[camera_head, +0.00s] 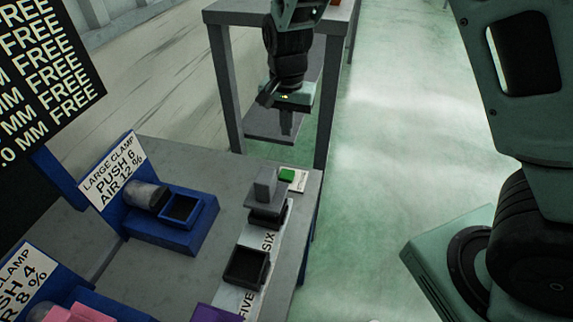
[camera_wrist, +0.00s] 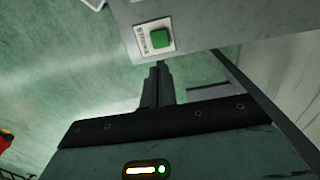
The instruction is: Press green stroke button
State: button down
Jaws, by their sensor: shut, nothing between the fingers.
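The green button (camera_head: 287,174) sits on a small white plate near the far right corner of the grey bench (camera_head: 205,163). It also shows in the wrist view (camera_wrist: 160,38), on its white plate marked with the word STROKE. My gripper (camera_head: 286,132) points down with its fingers together and empty, just beyond the bench's far edge in the head view. In the wrist view my fingertips (camera_wrist: 157,70) appear just below the button's plate. They look apart from the button, and their height above it is hard to tell.
Close to the button stands a grey block on a dark holder (camera_head: 265,188). A black open tray (camera_head: 247,266) sits nearer on the label strip. A blue fixture labelled LARGE CLAMP (camera_head: 170,230) is to the left. Another grey table (camera_head: 225,90) stands behind. Green floor is clear to the right.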

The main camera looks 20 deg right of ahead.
aim_at(288, 176)
notch_tip(288, 176, down, 14)
jog(key=p, duration=0.3)
jog(key=shift+r, duration=0.15)
jog(key=shift+f, duration=0.2)
jog(key=shift+s+f+b, duration=0.1)
jog(key=shift+f+b, duration=0.6)
jog(key=shift+f, duration=0.15)
jog(key=shift+s+f, duration=0.2)
jog(key=r+p, duration=0.2)
jog(key=r, duration=0.1)
jog(key=r+p, duration=0.1)
jog(key=r, duration=0.1)
jog(key=shift+w, duration=0.25)
notch_tip(288, 176, up, 10)
jog(key=b, duration=0.2)
